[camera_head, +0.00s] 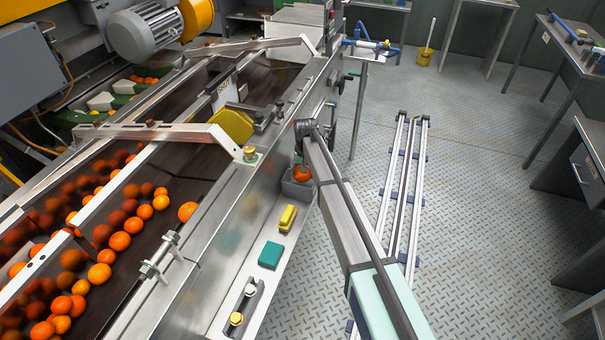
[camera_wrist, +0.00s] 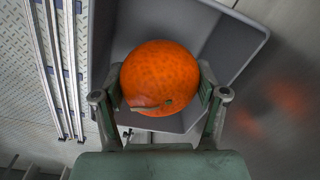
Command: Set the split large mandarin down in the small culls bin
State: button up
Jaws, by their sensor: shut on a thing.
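The split large mandarin (camera_wrist: 160,75) is orange, with a split in its skin near the lower edge in the wrist view. My gripper (camera_wrist: 162,84) is shut on it, one finger on each side. The grey small culls bin (camera_wrist: 235,40) lies behind and around the mandarin in this view. In the head view the mandarin (camera_head: 302,173) shows at the mouth of the bin (camera_head: 297,190), below the end of my arm. My fingers are mostly hidden there. I cannot tell whether the mandarin touches the bin floor.
A yellow block (camera_head: 288,217) and a teal pad (camera_head: 271,254) lie on the steel ledge in front of the bin. The conveyor (camera_head: 150,245) at the left carries many oranges. A yellow guard (camera_head: 231,126) stands nearby. Floor rails (camera_head: 404,180) run at the right.

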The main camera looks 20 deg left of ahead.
jog(key=shift+f, duration=0.25)
jog(key=shift+f, duration=0.35)
jog(key=shift+f+b, duration=0.45)
jog(key=shift+f, duration=0.6)
jog(key=o, duration=1.3)
jog(key=r, duration=1.2)
jog(key=shift+w+d, duration=0.1)
jog(key=shift+d, duration=0.1)
